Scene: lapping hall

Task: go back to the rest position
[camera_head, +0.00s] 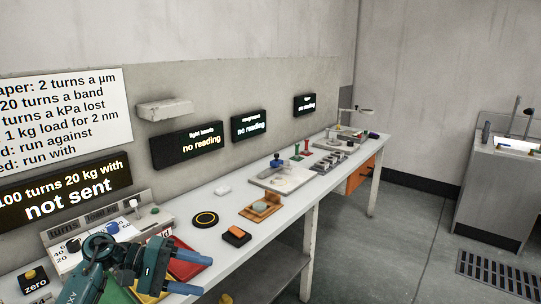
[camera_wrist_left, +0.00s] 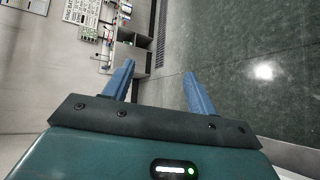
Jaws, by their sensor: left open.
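My left gripper (camera_head: 198,274) is open and empty. It is at the lower left of the head view, over the near end of the long white bench (camera_head: 290,200). In the left wrist view its two blue fingers (camera_wrist_left: 159,72) stand apart with nothing between them, and the grey floor shows behind the right finger. My right gripper is not in view.
A red tray (camera_head: 187,262) lies close by my left gripper. Farther along the bench are a black ring with a yellow band (camera_head: 205,219), an orange-and-black block (camera_head: 236,236) and a wooden stand (camera_head: 261,208). Open floor (camera_head: 400,250) lies right of the bench.

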